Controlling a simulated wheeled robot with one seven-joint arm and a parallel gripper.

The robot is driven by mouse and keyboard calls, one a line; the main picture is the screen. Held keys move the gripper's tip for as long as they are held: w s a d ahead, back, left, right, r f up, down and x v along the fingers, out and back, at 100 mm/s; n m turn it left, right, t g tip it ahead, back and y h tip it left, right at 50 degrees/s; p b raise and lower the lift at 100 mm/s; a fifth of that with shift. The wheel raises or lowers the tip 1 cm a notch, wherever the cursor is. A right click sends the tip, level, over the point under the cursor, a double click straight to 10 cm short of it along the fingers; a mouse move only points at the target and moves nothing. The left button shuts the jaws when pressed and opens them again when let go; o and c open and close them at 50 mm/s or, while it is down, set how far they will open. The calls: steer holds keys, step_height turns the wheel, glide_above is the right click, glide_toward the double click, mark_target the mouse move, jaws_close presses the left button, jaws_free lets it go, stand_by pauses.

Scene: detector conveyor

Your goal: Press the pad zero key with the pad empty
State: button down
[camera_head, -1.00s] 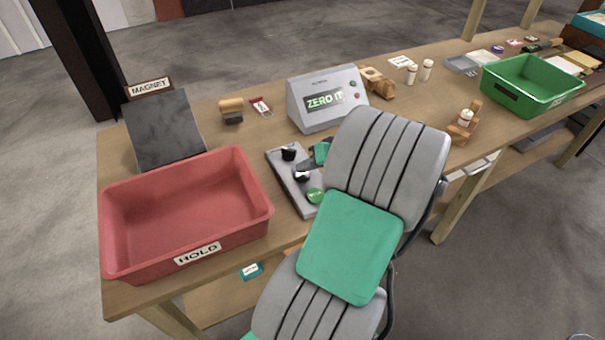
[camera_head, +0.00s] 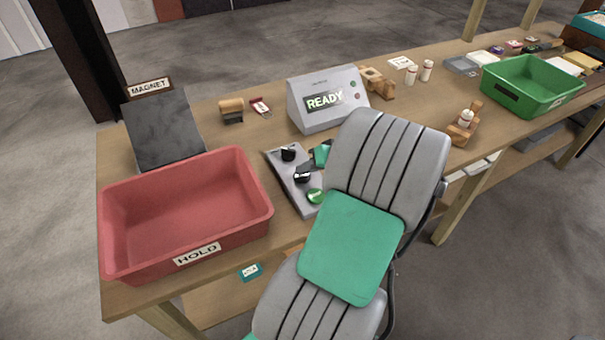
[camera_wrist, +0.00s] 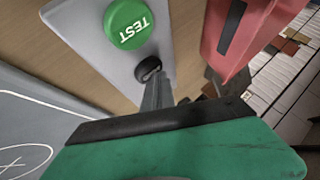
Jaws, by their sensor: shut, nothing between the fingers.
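The grey key panel (camera_head: 276,163) lies on the bench with a black key (camera_head: 289,153), a middle black key (camera_head: 302,176) and a green key (camera_head: 316,196). In the wrist view the green key (camera_wrist: 128,24) reads TEST. A black round key (camera_wrist: 148,68) is just beyond my shut fingers. My gripper (camera_head: 308,168) is shut and empty over the middle of the panel; I cannot tell whether it touches a key. The grey detector box (camera_head: 318,118) displays READY. A grey pad with a white circle and cross (camera_wrist: 30,130) shows at the wrist view's left, its visible part bare.
A red HOLD bin (camera_head: 258,222) stands left of the panel, also in the wrist view (camera_wrist: 240,35). A green bin (camera_head: 530,88) is far right. My arm hides the bench right of the panel.

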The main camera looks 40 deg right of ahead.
mark_target(305, 177)
steer(key=shift+r+p, duration=0.7)
steer(key=shift+r, duration=0.1)
step_height(305, 177, up, 5)
steer(key=p, duration=0.4)
steer(key=shift+r, duration=0.1)
stand_by(0.5)
